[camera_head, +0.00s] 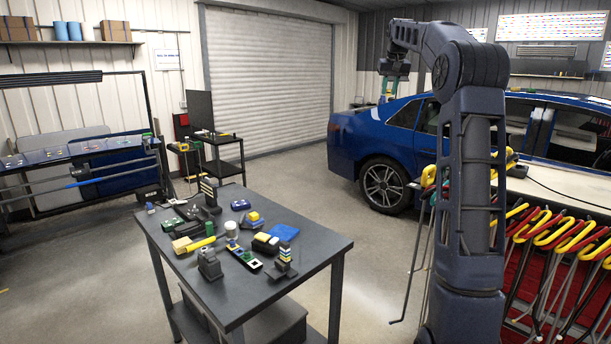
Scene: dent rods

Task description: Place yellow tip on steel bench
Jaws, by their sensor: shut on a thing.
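My gripper (388,92) hangs from the raised arm at the upper middle, in front of the blue car's rear. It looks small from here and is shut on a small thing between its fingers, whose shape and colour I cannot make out. A dark grey metal bench (318,257) stands at the lower middle, well below and left of my gripper. Small parts cover much of its top. A yellow-handled tool (200,244) lies near its left side, and a small yellow-topped part (254,216) near its middle. I cannot single out a yellow tip.
The bench's right front is bare, with a blue pad (284,232) beside it. Yellow, orange and red hooked rods (555,235) hang along a pale worktop (570,188) at the right. A blue car (352,138) stands behind. Open floor lies between bench and car.

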